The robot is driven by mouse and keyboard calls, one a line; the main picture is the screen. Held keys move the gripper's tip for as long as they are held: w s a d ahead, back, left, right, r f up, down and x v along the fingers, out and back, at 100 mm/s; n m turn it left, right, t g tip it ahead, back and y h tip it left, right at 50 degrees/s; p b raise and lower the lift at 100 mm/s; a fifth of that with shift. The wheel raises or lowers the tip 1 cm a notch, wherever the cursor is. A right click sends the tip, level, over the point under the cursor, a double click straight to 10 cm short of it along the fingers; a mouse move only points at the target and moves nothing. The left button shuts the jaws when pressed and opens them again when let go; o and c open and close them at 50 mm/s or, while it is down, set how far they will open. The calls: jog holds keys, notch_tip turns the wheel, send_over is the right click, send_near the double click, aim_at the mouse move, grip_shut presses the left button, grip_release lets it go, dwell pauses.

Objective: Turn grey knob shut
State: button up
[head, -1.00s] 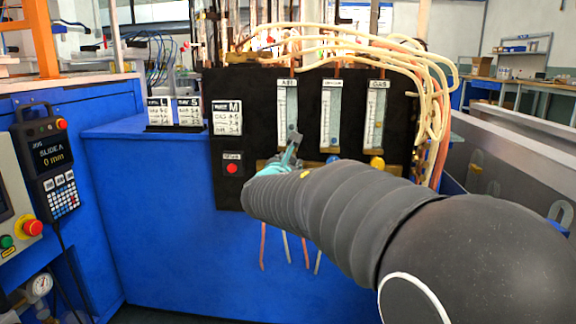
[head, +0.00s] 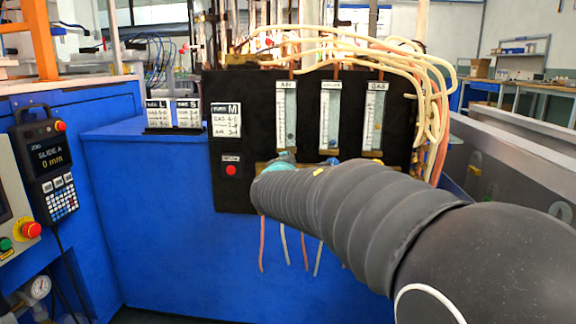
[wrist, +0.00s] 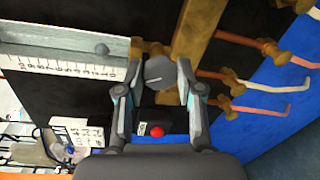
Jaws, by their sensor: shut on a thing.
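The grey knob (wrist: 158,73) is a rounded grey cap with a line across its face, below the AIR flowmeter (head: 286,112) on the black panel (head: 245,88). In the wrist view, my gripper (wrist: 159,80) has one finger on each side of the knob and is shut on it. The AIR tube also shows in the wrist view (wrist: 60,62), with a dark ball near the knob end of its scale. In the head view, my arm hides the knob and most of the gripper.
A middle flowmeter (head: 330,112) and a GAS flowmeter (head: 375,112) stand to the right. A blue knob (head: 333,160) sits close to my wrist. A red button (head: 231,170) is at lower left of the panel. Pale hoses (head: 430,90) loop over the right side.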

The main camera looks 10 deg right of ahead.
jog(key=shift+f+m, duration=0.1)
jog(key=shift+m, duration=1.7)
jog(key=o, duration=1.1)
jog(key=shift+o, duration=0.2)
jog(key=v, duration=1.2)
jog(key=shift+d, duration=0.2)
